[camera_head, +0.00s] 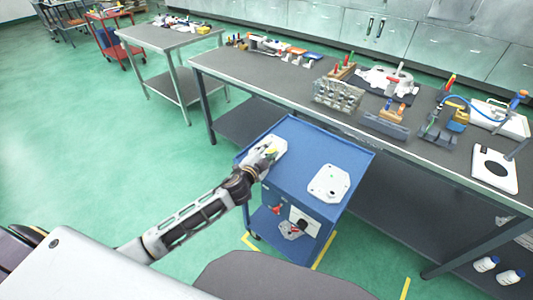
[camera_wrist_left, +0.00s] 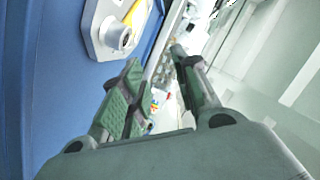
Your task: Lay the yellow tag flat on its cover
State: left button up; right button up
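A pale metal cover (camera_head: 280,146) lies at the left back of the blue cart's top. The yellow tag (camera_head: 271,151) shows as a small yellow patch at this cover, by my left gripper (camera_head: 266,157). In the left wrist view the yellow tag (camera_wrist_left: 136,12) is at the cover (camera_wrist_left: 96,36), beside a round boss, and is cut off by the top edge. I cannot tell whether it lies fully flat. The two fingers of my left gripper (camera_wrist_left: 158,78) are apart with nothing between them, beside the cover. My right gripper is not in view.
A second pale cover (camera_head: 329,184) lies on the right of the blue cart (camera_head: 296,170). Behind the cart, a long grey workbench (camera_head: 270,78) carries racks, castings and tools. Green floor to the left is clear.

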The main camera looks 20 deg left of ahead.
pick_arm(q)
jog(key=shift+s+r, duration=0.1)
jog(key=shift+s, duration=0.25)
dwell(1.1)
